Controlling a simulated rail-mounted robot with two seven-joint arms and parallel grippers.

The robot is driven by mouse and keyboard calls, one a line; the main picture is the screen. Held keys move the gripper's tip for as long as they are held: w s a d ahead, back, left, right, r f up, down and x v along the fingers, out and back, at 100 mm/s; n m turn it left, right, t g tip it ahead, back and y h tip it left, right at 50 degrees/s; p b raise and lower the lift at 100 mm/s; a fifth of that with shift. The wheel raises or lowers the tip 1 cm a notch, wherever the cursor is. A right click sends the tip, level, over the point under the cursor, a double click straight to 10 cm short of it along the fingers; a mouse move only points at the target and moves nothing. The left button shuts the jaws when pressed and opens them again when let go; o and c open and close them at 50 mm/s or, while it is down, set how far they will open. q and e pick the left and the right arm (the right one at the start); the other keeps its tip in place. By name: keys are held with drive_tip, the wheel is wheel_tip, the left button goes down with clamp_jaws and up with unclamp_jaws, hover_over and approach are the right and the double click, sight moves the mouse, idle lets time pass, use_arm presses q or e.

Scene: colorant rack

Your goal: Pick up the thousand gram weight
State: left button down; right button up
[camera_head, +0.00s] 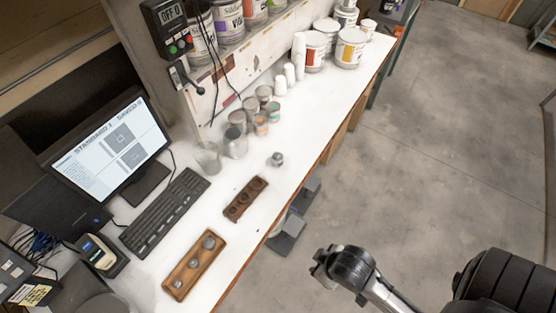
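A small metal weight (276,159) stands alone and upright on the white counter, right of the grey jars. A light wooden block (181,282) near the front holds several metal weights, the largest one (209,243) at its far end. A darker wooden block (240,205) behind it holds several round dark pieces. No gram marks are readable, so I cannot tell which weight is the thousand gram one. My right gripper (324,266) is over the floor, right of the counter edge and away from the weights; its fingers are unclear. My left gripper is out of view.
A keyboard (166,213) and monitor (103,150) are left of the blocks. Jars and cups (236,143) crowd the back, with paint cans (349,48) at the far end. A power box hangs on the wall. The counter's front strip is mostly clear.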

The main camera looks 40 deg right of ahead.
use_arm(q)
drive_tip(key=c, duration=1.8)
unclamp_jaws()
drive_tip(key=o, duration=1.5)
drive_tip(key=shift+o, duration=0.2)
